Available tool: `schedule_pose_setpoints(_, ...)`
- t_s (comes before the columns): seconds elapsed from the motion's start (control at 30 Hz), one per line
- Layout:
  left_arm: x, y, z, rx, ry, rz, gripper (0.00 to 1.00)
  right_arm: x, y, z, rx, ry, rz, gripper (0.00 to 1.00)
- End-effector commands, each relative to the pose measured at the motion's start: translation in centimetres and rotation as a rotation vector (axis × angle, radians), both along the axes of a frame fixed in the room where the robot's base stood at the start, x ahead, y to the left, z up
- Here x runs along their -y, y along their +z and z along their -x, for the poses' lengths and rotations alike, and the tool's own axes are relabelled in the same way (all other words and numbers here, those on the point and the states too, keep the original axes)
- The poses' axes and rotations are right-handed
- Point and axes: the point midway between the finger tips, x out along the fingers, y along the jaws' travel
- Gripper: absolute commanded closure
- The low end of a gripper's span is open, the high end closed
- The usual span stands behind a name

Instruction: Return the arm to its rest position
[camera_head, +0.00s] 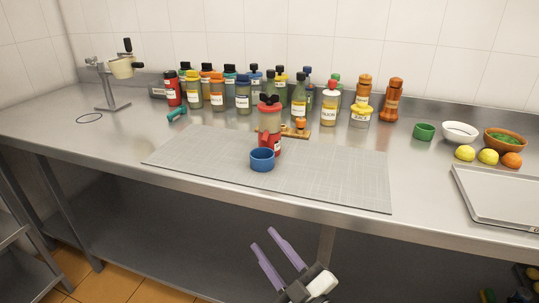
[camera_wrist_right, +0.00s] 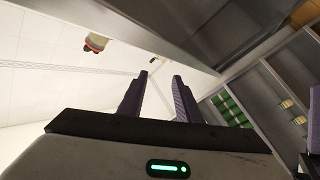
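My right gripper (camera_head: 269,254) is in front of and below the counter's front edge in the head view. Its two purple fingers are apart with nothing between them. In the right wrist view the fingers (camera_wrist_right: 161,97) are also apart and empty, pointing up toward the wall and the counter's underside. My left gripper is not in view.
Bottles, a green cup (camera_head: 424,132), bowls, fruit and a metal tray (camera_head: 500,195) stand behind and right. A lower shelf (camera_head: 150,215) lies beneath.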

Motion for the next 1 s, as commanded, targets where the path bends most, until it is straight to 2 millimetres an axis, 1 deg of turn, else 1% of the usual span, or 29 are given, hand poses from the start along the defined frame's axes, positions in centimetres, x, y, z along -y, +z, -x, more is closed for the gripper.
schedule_pose_setpoints(0.03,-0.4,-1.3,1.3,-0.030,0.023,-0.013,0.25,2.1,-3.5,1.6,-0.135,-0.058,-0.042,0.69)
schedule_pose_setpoints(0.07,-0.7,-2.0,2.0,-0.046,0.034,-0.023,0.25,3.3,-5.3,2.5,-0.208,-0.091,-0.062,0.69)
schedule_pose_setpoints(0.1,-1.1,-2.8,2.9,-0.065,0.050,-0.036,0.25,4.8,-7.6,3.8,-0.302,-0.134,-0.091,0.69)
schedule_pose_setpoints(0.17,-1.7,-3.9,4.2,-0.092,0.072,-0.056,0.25,7.0,-11.0,6.1,-0.439,-0.196,-0.126,0.69)
schedule_pose_setpoints(0.2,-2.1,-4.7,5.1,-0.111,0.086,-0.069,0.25,8.4,-13.0,7.9,-0.528,-0.236,-0.150,0.69)
schedule_pose_setpoints(0.27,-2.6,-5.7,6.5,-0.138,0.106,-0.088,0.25,10.3,-15.9,10.8,-0.654,-0.294,-0.181,0.69)
schedule_pose_setpoints(0.3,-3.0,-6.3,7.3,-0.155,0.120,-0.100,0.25,11.5,-17.6,12.7,-0.732,-0.330,-0.198,0.69)
schedule_pose_setpoints(0.37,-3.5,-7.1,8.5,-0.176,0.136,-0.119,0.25,13.0,-19.7,15.6,-0.838,-0.379,-0.223,0.69)
schedule_pose_setpoints(0.4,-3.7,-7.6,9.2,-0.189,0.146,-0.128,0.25,13.8,-20.8,17.5,-0.900,-0.407,-0.236,0.69)
schedule_pose_setpoints(0.5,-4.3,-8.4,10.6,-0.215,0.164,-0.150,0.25,15.4,-22.8,21.2,-1.019,-0.464,-0.259,0.69)
schedule_pose_setpoints(0.6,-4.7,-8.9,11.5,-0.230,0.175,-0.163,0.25,16.3,-23.8,23.4,-1.088,-0.497,-0.272,0.69)
schedule_pose_setpoints(0.63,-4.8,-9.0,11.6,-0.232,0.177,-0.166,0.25,16.4,-24.0,23.9,-1.100,-0.503,-0.275,0.69)
schedule_pose_setpoints(0.73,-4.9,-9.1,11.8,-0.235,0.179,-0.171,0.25,16.7,-24.2,24.4,-1.120,-0.511,-0.278,0.69)
schedule_pose_setpoints(0.9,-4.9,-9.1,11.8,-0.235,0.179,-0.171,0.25,16.6,-24.2,24.4,-1.119,-0.511,-0.277,0.69)
schedule_pose_setpoints(0.93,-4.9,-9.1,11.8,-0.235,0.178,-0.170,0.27,16.6,-24.2,24.4,-1.119,-0.511,-0.277,0.69)
schedule_pose_setpoints(1.0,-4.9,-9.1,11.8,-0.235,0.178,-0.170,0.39,16.6,-24.2,24.4,-1.119,-0.510,-0.277,0.69)
